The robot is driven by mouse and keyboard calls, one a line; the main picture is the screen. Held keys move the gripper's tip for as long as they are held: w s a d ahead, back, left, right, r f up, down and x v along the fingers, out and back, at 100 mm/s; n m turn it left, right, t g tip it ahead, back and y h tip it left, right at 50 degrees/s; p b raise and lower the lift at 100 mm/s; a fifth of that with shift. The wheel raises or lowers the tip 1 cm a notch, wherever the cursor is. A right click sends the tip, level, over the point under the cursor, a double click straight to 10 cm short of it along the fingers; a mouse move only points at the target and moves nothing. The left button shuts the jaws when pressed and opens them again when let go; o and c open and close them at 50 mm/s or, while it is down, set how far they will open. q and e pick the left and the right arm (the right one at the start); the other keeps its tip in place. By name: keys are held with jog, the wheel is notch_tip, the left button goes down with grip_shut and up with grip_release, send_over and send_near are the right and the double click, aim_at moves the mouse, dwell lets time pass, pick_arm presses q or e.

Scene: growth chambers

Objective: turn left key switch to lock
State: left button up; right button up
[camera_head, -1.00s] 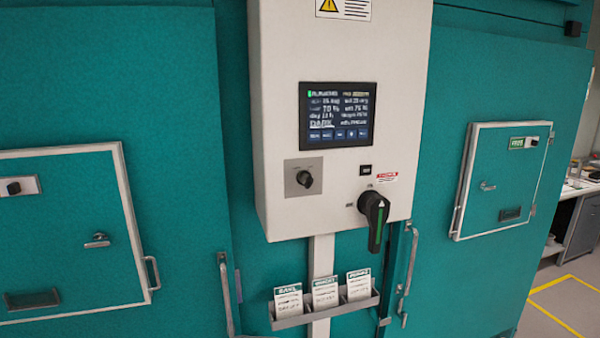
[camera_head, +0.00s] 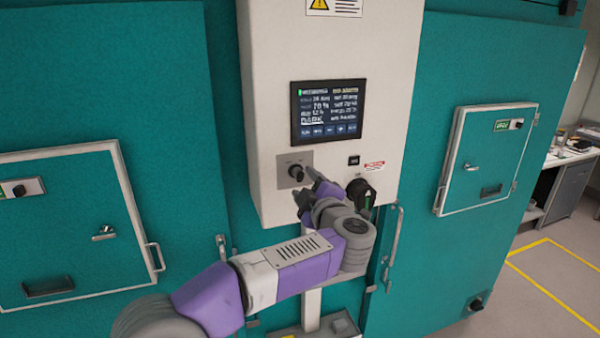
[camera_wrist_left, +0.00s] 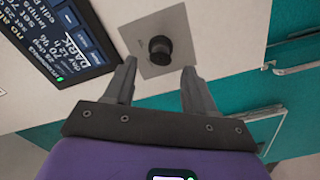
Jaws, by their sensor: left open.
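A black knob switch (camera_head: 296,172) sits on a square grey plate on the lower left of the white control box (camera_head: 275,45). My left gripper (camera_head: 307,184) is open and empty, just in front of this plate. In the left wrist view the knob (camera_wrist_left: 160,48) lies beyond and between the two fingertips (camera_wrist_left: 159,70), with visible space on both sides. Another small black switch (camera_head: 18,190) is on a light plate on the left hatch, and another (camera_head: 517,124) on the right hatch, beside a green label. My right gripper is not in view.
A lit display (camera_head: 329,112) is above the knob. A large black rotary handle (camera_head: 362,192) is close right of my left gripper, partly hidden by my arm. The card holder below is mostly hidden. A door handle (camera_head: 393,245) stands at the lower right.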

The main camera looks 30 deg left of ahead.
aim_at(302, 179)
pick_arm(q)
jog(key=p+x, duration=0.1)
jog(key=x, duration=0.4)
grip_shut()
